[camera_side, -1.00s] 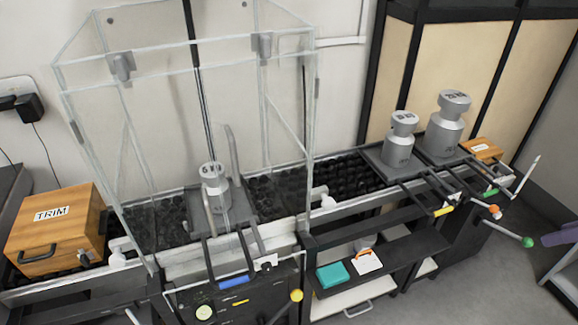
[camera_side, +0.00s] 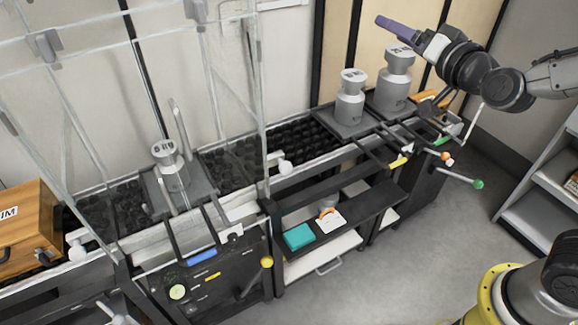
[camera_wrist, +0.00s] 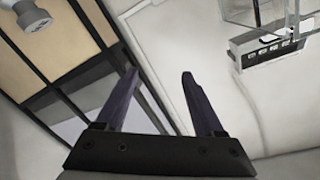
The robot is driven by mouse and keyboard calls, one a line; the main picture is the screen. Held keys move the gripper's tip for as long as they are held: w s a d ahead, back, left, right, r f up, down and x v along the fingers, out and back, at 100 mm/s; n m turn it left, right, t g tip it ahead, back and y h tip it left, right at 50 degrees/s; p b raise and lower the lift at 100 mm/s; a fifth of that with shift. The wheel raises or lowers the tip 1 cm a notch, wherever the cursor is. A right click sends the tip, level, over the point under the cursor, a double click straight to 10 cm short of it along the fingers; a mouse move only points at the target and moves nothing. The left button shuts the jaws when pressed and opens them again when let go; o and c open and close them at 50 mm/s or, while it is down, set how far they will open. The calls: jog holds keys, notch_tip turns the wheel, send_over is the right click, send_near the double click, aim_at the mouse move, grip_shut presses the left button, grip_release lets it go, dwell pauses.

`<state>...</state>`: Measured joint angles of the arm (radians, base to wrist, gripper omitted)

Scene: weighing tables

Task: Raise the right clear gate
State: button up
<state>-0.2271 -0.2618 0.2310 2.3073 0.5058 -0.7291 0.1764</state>
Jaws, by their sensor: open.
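The clear enclosure stands at the left in the side view, with its top cut off. Its right clear side (camera_side: 258,110), which I take for the right gate, reaches down to the conveyor; its lower end looks lowered. A grey clamp-like fitting (camera_side: 195,10) sits on the front near the top. My gripper (camera_side: 380,21) is at the upper right, high above the weights and well right of the enclosure. In the wrist view its two purple fingers (camera_wrist: 159,76) are apart with nothing between them. A clear panel edge (camera_wrist: 243,12) shows at the upper right there.
A weight (camera_side: 170,165) stands inside the enclosure. Two larger weights, (camera_side: 350,97) and (camera_side: 395,80), stand on plates right of it. A wooden box (camera_side: 22,225) is at the left. Coloured-tip levers, such as the green one (camera_side: 478,183), stick out in front.

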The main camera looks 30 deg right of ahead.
jog(key=w+a+f+m+h, duration=0.1)
jog(key=w+a+f+h, duration=0.15)
jog(key=f, duration=0.25)
jog(key=n+y, duration=0.4)
jog(key=n, duration=0.5)
send_near(287, 169)
jog(key=w, duration=0.9)
jog(key=shift+w+d+f, duration=0.1)
jog(key=shift+d+f, duration=0.05)
jog(key=shift+f, duration=0.05)
jog(key=shift+c, duration=0.3)
grip_shut()
